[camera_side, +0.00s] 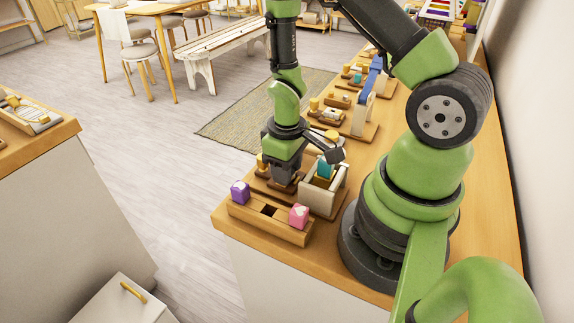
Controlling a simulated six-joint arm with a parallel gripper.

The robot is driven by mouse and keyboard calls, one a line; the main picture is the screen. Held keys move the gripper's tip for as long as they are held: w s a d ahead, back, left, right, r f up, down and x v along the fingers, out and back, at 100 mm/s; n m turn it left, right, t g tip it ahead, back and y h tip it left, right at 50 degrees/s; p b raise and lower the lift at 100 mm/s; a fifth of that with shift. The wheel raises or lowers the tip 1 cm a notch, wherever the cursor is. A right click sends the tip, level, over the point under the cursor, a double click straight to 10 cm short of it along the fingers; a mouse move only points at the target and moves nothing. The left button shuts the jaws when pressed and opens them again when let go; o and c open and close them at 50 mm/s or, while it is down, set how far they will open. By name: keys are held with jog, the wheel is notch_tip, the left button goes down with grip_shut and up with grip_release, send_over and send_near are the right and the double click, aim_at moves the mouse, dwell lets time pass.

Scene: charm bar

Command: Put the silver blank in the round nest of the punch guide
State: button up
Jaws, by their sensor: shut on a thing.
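My gripper (284,180) points down over a brown wooden board (258,184) near the bench's front end. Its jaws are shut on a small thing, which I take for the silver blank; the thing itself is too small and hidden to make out. No other silver blank can be picked out on the bench. The punch guide and its round nest cannot be made out clearly; the gripper covers much of the board. I cannot tell whether the gripper touches the board.
A pale open-topped box (319,202) with a teal block (325,169) stands close right of the gripper. In front lies a wooden holder (262,227) with a purple block (239,191) and a pink block (299,216). More wooden stations (352,128) stand behind.

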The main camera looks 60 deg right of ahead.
jog(key=o, duration=0.9)
notch_tip(320, 180, up, 10)
jog(key=shift+f, duration=0.1)
dwell(0.4)
jog(key=s+a+r+m+t, duration=0.1)
jog(key=s+a+r+t, duration=0.1)
jog(key=r, duration=0.4)
jog(key=s+a+r+m+t+y, duration=0.1)
jog(key=s+a+r+t, duration=0.1)
jog(key=r, duration=0.4)
jog(key=s+a+r+m+t+y, duration=0.1)
jog(key=s+a+r+m+t, duration=0.1)
jog(key=r, duration=0.5)
jog(key=shift+s+a+t, duration=0.6)
jog(key=shift+s+a, duration=0.3)
jog(key=shift+s, duration=0.2)
